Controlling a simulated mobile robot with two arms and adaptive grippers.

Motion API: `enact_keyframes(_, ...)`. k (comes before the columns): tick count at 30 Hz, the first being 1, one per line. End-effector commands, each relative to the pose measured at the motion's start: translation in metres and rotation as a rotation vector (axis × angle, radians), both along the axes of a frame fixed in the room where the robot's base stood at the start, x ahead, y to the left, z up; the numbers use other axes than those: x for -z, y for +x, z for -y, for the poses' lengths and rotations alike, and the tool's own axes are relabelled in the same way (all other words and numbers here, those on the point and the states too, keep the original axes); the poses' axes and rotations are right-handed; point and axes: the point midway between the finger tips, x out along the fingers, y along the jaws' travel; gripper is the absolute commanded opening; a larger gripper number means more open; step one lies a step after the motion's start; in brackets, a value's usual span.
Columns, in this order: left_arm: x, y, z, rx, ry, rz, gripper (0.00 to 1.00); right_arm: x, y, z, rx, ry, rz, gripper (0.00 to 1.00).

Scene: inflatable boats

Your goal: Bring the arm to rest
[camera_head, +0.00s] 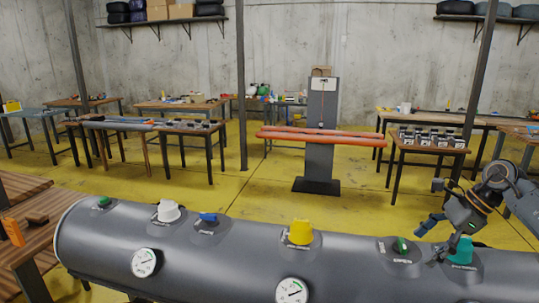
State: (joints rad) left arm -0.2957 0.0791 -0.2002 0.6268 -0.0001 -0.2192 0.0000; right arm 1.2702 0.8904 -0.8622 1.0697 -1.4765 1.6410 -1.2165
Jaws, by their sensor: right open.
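My right arm comes in from the right edge, and its gripper (432,240) is open near the right end of a grey inflatable tube (345,268). The gripper is just left of a teal valve cap (462,250) on top of the tube. Whether a finger touches the cap or the tube I cannot tell. Nothing shows between the fingers. My left gripper is not in view.
The tube also carries a green valve (402,245), a yellow cap (301,232), a blue valve (208,218), a white cap (168,211) and two gauges (145,262). A stand with orange tubes (320,137) and several tables stand behind. Yellow floor lies open between.

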Motion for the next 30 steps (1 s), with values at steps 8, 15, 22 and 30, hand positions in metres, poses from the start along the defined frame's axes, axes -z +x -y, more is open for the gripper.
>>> enact_keyframes(8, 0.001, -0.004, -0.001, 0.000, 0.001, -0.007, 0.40, 0.022, 0.024, -0.099, 0.037, 0.250, 0.085, 0.81)
enact_keyframes(15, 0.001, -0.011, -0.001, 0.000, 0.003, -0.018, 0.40, 0.018, 0.025, -0.232, 0.230, 0.780, 0.077, 0.81)
enact_keyframes(22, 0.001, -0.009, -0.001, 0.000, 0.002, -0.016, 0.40, -0.007, 0.013, -0.279, 0.637, 1.381, -0.137, 0.81)
enact_keyframes(30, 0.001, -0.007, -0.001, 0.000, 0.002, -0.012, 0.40, 0.036, -0.011, -0.228, 1.350, 1.935, -0.568, 0.81)
